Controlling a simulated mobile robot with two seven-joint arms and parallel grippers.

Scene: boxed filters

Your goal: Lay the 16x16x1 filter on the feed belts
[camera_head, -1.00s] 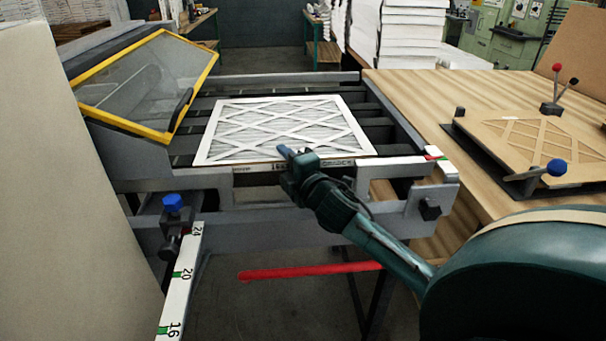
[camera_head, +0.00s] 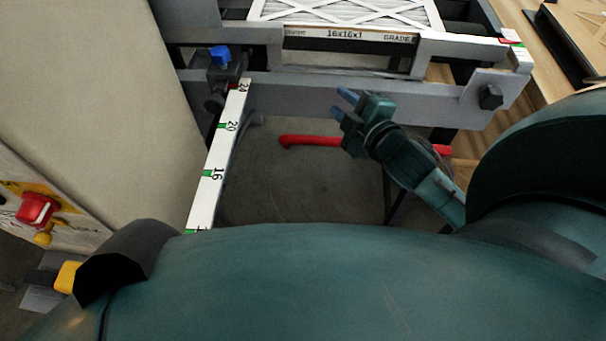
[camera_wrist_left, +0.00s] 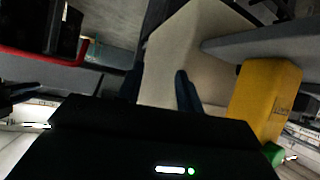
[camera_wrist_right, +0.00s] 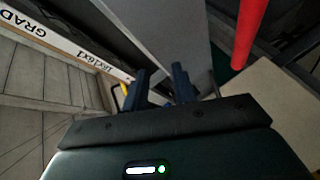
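The 16x16x1 filter (camera_head: 345,14) lies flat at the top of the head view, cut off by the frame edge. Its printed front edge faces me, and it covers most of the dark feed belts (camera_head: 463,12) that show. Its labelled edge also shows in the right wrist view (camera_wrist_right: 75,45). My right gripper (camera_head: 343,104) is open and empty, in front of the machine's front rail and apart from the filter. My left gripper is outside the head view; in the left wrist view its fingers (camera_wrist_left: 158,88) are apart with nothing between them.
A grey front rail (camera_head: 400,97) crosses before the belts. A white scale (camera_head: 213,165) with a blue knob (camera_head: 219,57) runs toward me. A red bar (camera_head: 312,141) lies low behind my right gripper. A beige panel (camera_head: 85,90) stands left; a wooden table is at right.

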